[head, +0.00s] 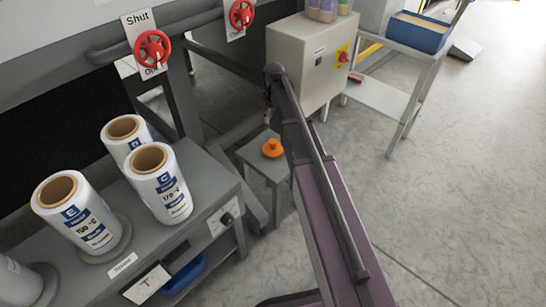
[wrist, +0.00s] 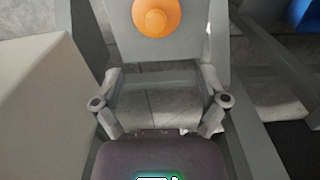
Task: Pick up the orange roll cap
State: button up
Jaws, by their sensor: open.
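The orange roll cap (head: 272,148) sits on top of a small grey stand (head: 256,158) in the middle of the head view. In the head view my arm hides the gripper.
White film rolls (head: 75,213) stand on a grey bench (head: 203,175) to the left of the stand. A light grey control box (head: 300,62) is behind it. A trolley with a blue bin (head: 418,32) is at the back right. The floor on the right is clear.

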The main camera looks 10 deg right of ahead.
aim_at(273, 141)
jog(key=shift+w+f+b, duration=0.4)
jog(key=shift+w+f, duration=0.35)
notch_tip(273, 141, down, 9)
jog(key=b, duration=0.8)
jog(key=shift+r+b, duration=0.2)
jog(key=shift+b, duration=0.1)
jog(key=shift+f, duration=0.15)
notch_tip(273, 141, down, 5)
jog(key=b, duration=0.5)
jog(key=shift+w, duration=0.1)
dwell(0.7)
grip_shut()
